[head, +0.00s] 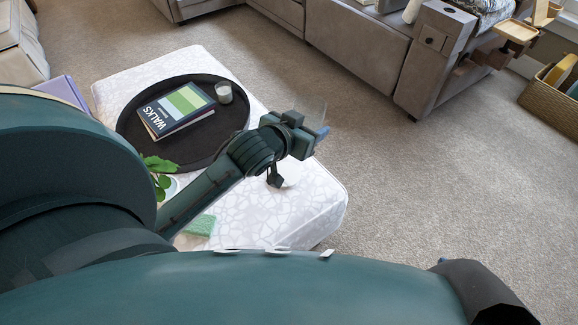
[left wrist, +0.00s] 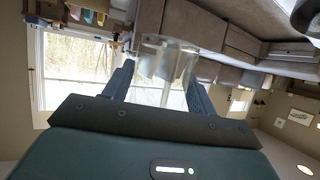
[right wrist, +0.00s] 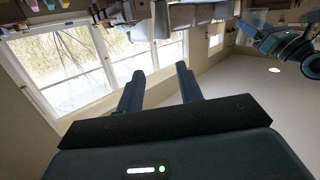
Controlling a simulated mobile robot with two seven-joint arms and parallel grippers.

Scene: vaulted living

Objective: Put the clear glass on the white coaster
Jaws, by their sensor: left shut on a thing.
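The clear glass (head: 322,118) is held in my left gripper (head: 312,133), above the right side of the pale patterned ottoman. In the left wrist view the glass (left wrist: 167,62) stands between the two fingers (left wrist: 160,85). A white round thing, apparently the white coaster (head: 290,172), lies on the ottoman below my left gripper. My left arm hides part of it. The glass is apart from it and in the air. My right gripper (right wrist: 160,88) has its fingers apart with nothing between them; it cannot be made out in the head view.
A green plant (head: 160,168) and a green cloth-like item (head: 199,225) are nearer. A grey sofa (head: 365,45) stands behind; carpet (head: 450,170) is clear at right.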

